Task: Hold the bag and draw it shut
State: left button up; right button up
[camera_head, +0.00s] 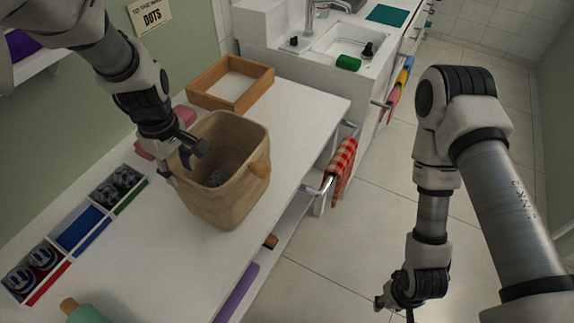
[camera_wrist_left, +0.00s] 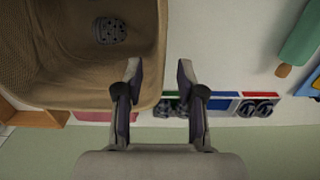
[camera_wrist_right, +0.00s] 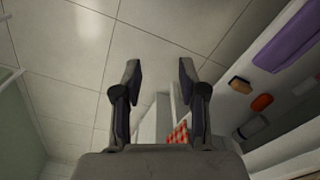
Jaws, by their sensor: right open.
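The tan bag (camera_head: 232,205) stands open and upright on the white table. A dark, holed object (camera_head: 216,178) lies inside it and also shows in the left wrist view (camera_wrist_left: 110,30). My left gripper (camera_head: 184,168) is at the bag's left rim, fingers apart. In the left wrist view the rim passes between the fingers, one over the bag's inside, one outside; contact cannot be told. My right gripper (camera_wrist_right: 160,75) is open and empty, away from the table above the floor.
A wooden open box (camera_head: 230,84) is behind the bag. A divided tray (camera_head: 82,230) with shoe-like items lies to the left, and a green roll (camera_head: 84,312) in front. A red checked cloth (camera_head: 342,165) hangs at the table's right side. The floor (camera_head: 345,235) on the right is clear.

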aim_at(188, 190)
jog(key=w+a+r+t+y, duration=0.55)
jog(key=w+a+y, duration=0.25)
jog(key=w+a, duration=0.45)
pick_arm(q)
jog(key=shift+s+f, duration=0.1)
jog(key=shift+f, duration=0.1)
notch_tip(188, 190, down, 8)
jog(key=shift+r, duration=0.25)
pick_arm(e)
jog(key=w+a+r+n+y, duration=0.2)
jog(key=w+r+n+y, duration=0.1)
jog(key=r, duration=0.6)
jog(key=w+a+r+n+g+y, duration=0.1)
jog(key=w+r+n+y, duration=0.3)
jog(key=r, duration=0.6)
jog(key=shift+w+a, duration=0.75)
jog(key=shift+a, duration=0.15)
